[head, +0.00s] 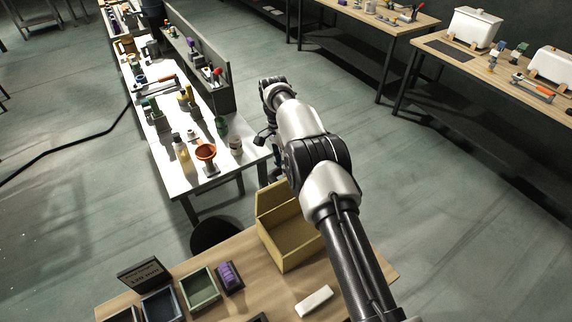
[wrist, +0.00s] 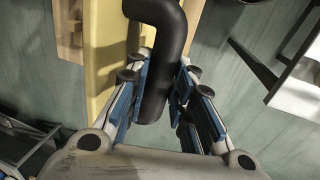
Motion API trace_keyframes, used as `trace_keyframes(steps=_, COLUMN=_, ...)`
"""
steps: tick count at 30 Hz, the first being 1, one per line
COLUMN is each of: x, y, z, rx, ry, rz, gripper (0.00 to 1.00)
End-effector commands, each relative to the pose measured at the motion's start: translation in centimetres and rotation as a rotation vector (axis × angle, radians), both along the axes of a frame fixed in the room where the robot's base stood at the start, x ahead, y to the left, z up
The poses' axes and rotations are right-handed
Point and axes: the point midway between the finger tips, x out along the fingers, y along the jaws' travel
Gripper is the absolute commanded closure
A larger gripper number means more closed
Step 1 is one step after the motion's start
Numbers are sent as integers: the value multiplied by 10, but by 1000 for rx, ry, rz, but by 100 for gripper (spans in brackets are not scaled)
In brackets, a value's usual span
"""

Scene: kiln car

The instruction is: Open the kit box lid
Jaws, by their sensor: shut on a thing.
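The yellow kit box (head: 300,251) stands on the near wooden table in the head view, its inside showing. Its lid (head: 272,196) stands raised at the far side. The wrist view shows part of a yellow panel of it (wrist: 104,62). A thick black curved handle (wrist: 163,30) runs in front of that panel. My gripper (wrist: 163,80) is shut on the black handle, with a blue pad on each side of it. In the head view my arm reaches over beyond the box, and the gripper is mostly hidden near the lid.
Small trays (head: 201,288), a purple item (head: 228,275), a dark sign (head: 141,271) and a white block (head: 314,301) lie on the near table (head: 250,297). A cluttered white bench (head: 185,181) stands beyond. A black round bin (head: 214,236) sits between them.

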Motion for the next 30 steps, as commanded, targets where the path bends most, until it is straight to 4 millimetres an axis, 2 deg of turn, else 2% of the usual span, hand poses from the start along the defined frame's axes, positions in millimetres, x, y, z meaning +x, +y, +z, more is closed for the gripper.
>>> trace_keyframes(steps=1, x=-3, y=1, z=-6, rx=0, ry=12, rz=2, gripper=76)
trace_keyframes(steps=9, x=-2, y=0, z=-3, rx=0, ry=6, rz=0, gripper=58)
trace_keyframes(steps=20, x=-1, y=0, z=2, rx=0, ry=4, rz=0, gripper=57)
trace_keyframes(steps=23, x=0, y=0, z=12, rx=1, ry=1, rz=0, gripper=57)
trace_keyframes(steps=30, x=0, y=0, z=58, rx=1, ry=1, rz=0, gripper=57)
